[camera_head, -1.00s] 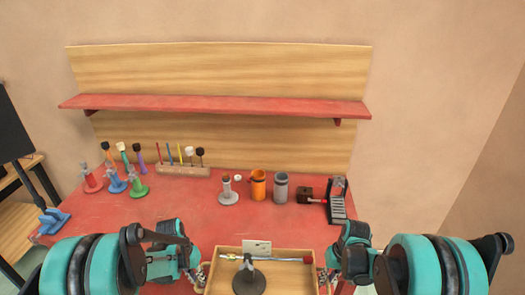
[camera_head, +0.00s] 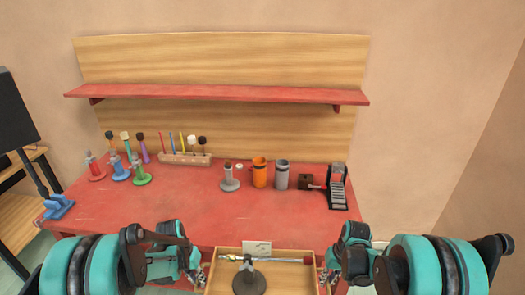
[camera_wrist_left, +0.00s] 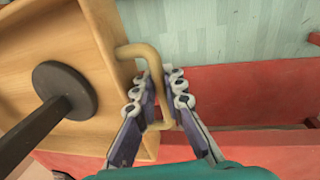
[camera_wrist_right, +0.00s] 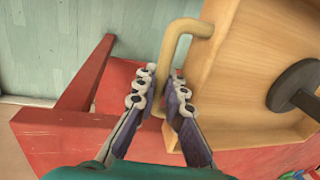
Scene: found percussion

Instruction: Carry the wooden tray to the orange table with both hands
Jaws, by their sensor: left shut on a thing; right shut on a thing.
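The wooden tray (camera_head: 212,270) is at the bottom centre of the head view, level as far as I can see. It carries a stand with a dark round base (camera_head: 249,284) and a rod with a red tip (camera_head: 282,259). My left gripper (camera_head: 201,277) is shut on the tray's left handle, a bent wooden bar (camera_wrist_left: 149,58). My right gripper (camera_head: 327,277) is shut on the right handle (camera_wrist_right: 176,38). The tray is held in front of a red table (camera_head: 215,205); no orange table shows.
On the red table stand an orange mug (camera_head: 259,173), a grey mug (camera_head: 281,175), a tool stand (camera_head: 337,187) and a wooden rack (camera_head: 185,159) of mallets. A red shelf (camera_head: 220,95) is behind. A wooden table (camera_head: 18,215) stands at the left. Pale plank floor (camera_wrist_left: 220,30) shows below.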

